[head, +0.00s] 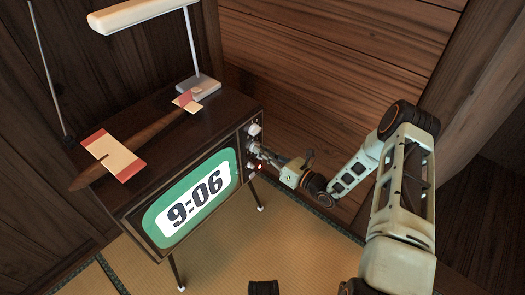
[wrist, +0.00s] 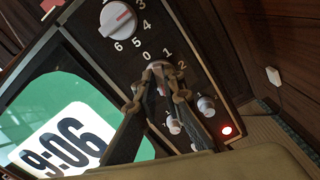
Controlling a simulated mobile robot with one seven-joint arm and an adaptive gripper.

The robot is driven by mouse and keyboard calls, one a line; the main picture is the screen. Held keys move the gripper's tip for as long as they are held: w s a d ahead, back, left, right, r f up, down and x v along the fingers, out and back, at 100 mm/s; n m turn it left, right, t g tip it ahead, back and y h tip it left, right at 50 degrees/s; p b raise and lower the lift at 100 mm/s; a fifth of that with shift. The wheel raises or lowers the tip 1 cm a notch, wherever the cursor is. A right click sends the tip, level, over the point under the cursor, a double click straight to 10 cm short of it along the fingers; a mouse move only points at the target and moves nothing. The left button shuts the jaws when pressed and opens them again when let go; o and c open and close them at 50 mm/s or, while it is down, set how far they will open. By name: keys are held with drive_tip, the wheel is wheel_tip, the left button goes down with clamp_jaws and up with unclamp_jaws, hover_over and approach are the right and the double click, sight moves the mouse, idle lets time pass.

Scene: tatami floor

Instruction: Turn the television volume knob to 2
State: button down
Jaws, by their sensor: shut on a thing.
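The television (head: 128,205) stands on legs with its screen lit, reading 9:06. Its control panel is on the right of the screen. In the wrist view, an upper white dial (wrist: 117,20) with a red pointer has numbers including 3, 4, 5 and 6 around it. Below it is a second knob (wrist: 157,65) with 0, 1 and 2 marked around its top and right. My gripper (wrist: 160,84) is shut on this second knob, a finger on each side. The fingers hide most of the knob, and its pointer setting is not clear. My gripper (head: 260,153) also reaches the panel in the head view.
Small knobs (wrist: 206,105) and a red light (wrist: 227,130) sit lower on the panel. Wooden walls stand behind; tatami (head: 235,245) is open in front.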

drive_tip(key=shift+n, duration=0.3)
drive_tip(key=n, duration=1.2)
drive_tip(key=n+p, duration=0.1)
drive_tip(key=n, duration=0.6)
drive_tip(key=shift+s+a+f, duration=0.15)
drive_tip(key=shift+s+f, duration=0.05)
drive_tip(key=shift+s, duration=0.05)
idle(0.5)
drive_tip(key=c, duration=2.3)
unclamp_jaws()
drive_tip(key=v, duration=1.2)
